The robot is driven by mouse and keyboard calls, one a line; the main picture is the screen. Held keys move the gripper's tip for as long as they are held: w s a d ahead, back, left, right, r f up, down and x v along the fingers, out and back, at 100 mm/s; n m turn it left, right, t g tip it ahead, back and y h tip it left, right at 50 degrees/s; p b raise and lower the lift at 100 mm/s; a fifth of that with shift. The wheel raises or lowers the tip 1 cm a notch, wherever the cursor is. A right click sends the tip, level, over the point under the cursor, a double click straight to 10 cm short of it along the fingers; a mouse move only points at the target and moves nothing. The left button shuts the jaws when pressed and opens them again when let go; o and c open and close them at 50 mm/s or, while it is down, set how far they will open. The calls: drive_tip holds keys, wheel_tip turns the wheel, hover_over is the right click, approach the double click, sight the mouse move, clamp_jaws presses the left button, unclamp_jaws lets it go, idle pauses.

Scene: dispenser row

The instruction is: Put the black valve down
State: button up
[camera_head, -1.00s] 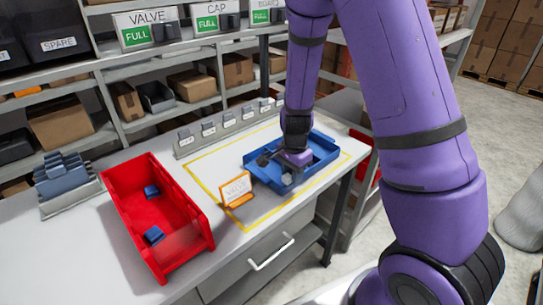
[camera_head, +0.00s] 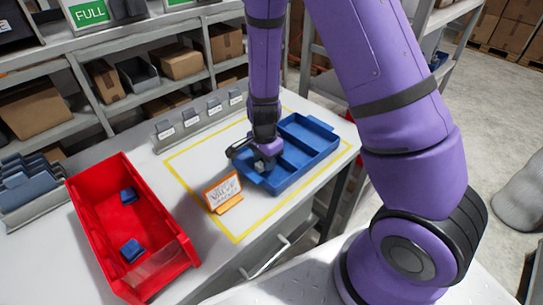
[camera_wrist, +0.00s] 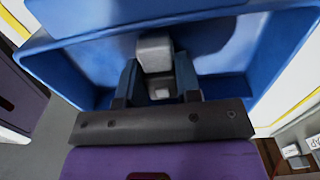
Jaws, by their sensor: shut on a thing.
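My gripper (camera_head: 264,158) is low over the left compartment of the blue divided tray (camera_head: 322,124). In the wrist view, its two dark fingers (camera_wrist: 158,88) are shut on a light grey block-shaped piece (camera_wrist: 154,54). The piece looks grey, and no clearly black valve shows. The tray (camera_wrist: 85,18) fills the background there, with a dark patch of shadow on its floor. I cannot tell whether the piece touches the floor. The other tray compartments that show look empty.
A red bin (camera_head: 77,205) with two blue pieces stands at the left. An orange-framed card (camera_head: 223,192) stands just in front of the tray. A yellow outline surrounds the tray. A row of small grey labelled holders (camera_head: 200,116) lines the back of the table.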

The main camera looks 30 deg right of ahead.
drive_tip(key=shift+f, duration=0.15)
drive_tip(key=o, duration=0.9)
drive_tip(key=shift+o, duration=0.2)
drive_tip(key=s+d+r+n+t+y, duration=0.15)
drive_tip(key=s+r+n, duration=0.25)
drive_tip(key=r, duration=1)
drive_tip(key=s+d+r+n+t, duration=0.1)
drive_tip(key=s+d+r+n, duration=0.2)
drive_tip(key=r, duration=1.2)
drive_tip(key=s+d+r+n+t+h, duration=0.1)
drive_tip(key=s+r+n, duration=0.6)
drive_tip(key=s, duration=0.7)
wheel_tip(320, 180, up, 2)
drive_tip(key=shift+d+r+t, duration=0.15)
drive_tip(key=shift+d+t, duration=0.35)
drive_tip(key=shift+t, duration=0.35)
drive_tip(key=shift+s+h, duration=0.1)
drive_tip(key=shift+h, duration=0.15)
